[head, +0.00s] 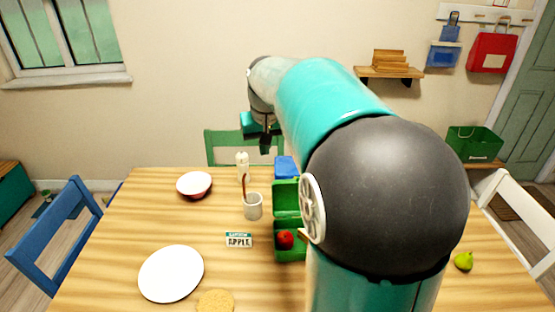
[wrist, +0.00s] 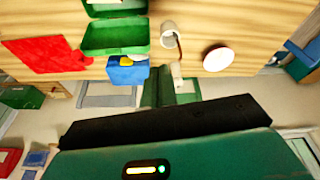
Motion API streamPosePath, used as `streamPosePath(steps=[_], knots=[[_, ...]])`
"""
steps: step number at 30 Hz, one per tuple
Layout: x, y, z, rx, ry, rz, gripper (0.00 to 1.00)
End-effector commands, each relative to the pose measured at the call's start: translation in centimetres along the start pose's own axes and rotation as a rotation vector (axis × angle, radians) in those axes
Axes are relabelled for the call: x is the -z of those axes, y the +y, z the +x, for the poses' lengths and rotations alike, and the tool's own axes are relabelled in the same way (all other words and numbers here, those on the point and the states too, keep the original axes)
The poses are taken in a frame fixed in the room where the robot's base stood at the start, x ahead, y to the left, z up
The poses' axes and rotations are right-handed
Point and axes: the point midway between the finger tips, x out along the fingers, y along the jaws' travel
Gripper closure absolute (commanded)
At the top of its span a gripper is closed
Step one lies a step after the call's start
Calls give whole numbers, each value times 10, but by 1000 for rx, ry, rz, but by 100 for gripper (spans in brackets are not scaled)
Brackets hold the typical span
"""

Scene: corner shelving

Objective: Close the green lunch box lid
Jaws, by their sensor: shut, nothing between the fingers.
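The green lunch box (head: 290,254) stands on the table, partly hidden behind my arm in the head view. Its lid (head: 286,197) is open, tipped up at the far side. A red apple (head: 286,240) is in the near part of the box. In the wrist view the open lid (wrist: 113,38) shows its inner face, and part of the box (wrist: 115,8) is cut off by the top edge. My gripper (head: 265,146) is shut and empty, raised above the far side of the table, beyond and left of the lid and apart from it.
A blue container (head: 285,166) stands just behind the lid; it also shows in the wrist view (wrist: 127,74). A white cup (head: 253,207), a white bottle (head: 242,163) and a bowl (head: 194,185) stand to the left. A green chair (head: 225,146) is behind the table. The table's left front holds a white plate (head: 171,274).

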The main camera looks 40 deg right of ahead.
Motion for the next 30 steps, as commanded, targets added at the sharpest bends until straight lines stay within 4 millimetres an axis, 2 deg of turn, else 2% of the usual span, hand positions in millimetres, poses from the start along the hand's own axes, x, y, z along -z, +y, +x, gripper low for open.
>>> streamPosePath(steps=[1, 6, 9, 13, 16, 22, 30], knots=[[15, 19, 14, -7, -20, 30, 100], [53, 79, 55, -22, -68, 115, 100], [68, 111, 78, -28, -90, 156, 100], [76, 139, 98, -31, -109, 190, 100], [79, 148, 106, -31, -115, 200, 100], [78, 149, 124, -31, -118, 201, 100], [72, 148, 173, -30, -119, 198, 100]])
